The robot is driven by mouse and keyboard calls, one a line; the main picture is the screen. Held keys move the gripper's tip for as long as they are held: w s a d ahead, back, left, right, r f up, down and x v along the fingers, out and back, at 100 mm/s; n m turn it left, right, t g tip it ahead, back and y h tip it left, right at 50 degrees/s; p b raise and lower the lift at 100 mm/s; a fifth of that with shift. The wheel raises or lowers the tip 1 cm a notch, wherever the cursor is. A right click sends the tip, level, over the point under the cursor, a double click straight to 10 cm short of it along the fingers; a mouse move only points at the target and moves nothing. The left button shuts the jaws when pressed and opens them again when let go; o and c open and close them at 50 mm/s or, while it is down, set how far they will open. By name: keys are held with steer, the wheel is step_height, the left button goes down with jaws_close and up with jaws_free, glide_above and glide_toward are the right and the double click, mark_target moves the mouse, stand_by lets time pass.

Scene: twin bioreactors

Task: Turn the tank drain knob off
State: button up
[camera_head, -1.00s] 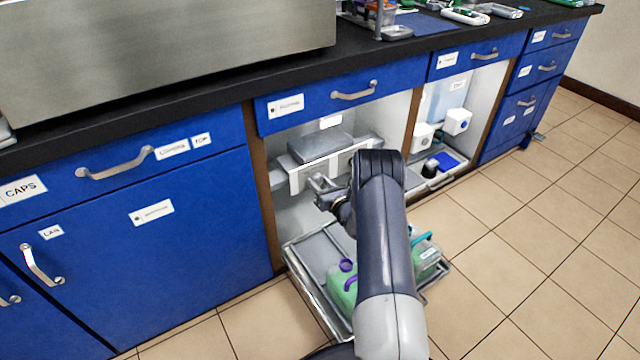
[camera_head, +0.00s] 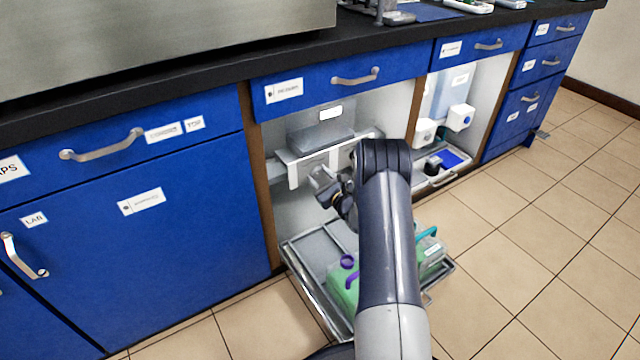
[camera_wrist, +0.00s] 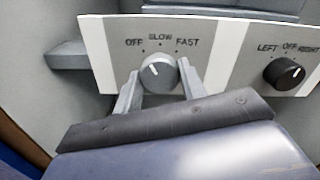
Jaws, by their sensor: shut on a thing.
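A grey knob (camera_wrist: 158,73) sits on a white panel marked OFF, SLOW and FAST in the wrist view. Its white pointer line aims up and slightly left, toward the OFF side. My gripper (camera_wrist: 157,86) has one finger on each side of this knob and is shut on it. A black knob (camera_wrist: 284,74) marked LEFT, OFF and RIGHT is on the panel to the right, clear of my fingers. No label naming the tank drain is legible. In the head view my gripper (camera_head: 325,182) is at the front panel (camera_head: 297,170) inside the open cabinet; my arm hides part of it.
A grey box (camera_head: 320,138) sits above the panel. Below, a pulled-out metal tray (camera_head: 300,262) holds a green container with a purple cap (camera_head: 348,262). Blue cabinet doors (camera_head: 180,250) flank the left. Open tiled floor lies to the right.

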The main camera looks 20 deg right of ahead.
steer(key=shift+n+b, duration=0.9)
steer(key=shift+n, duration=0.6)
steer(key=o, duration=1)
steer(key=shift+s+d+p, duration=0.35)
steer(key=shift+s+p, duration=0.25)
steer(key=shift+s, duration=1.15)
steer(key=shift+s+d+p, duration=0.3)
steer(key=shift+s+p, duration=0.25)
steer(key=shift+s, duration=1.25)
steer(key=shift+s+d+p, duration=0.35)
steer(key=shift+s+p, duration=0.25)
steer(key=shift+s, duration=1.15)
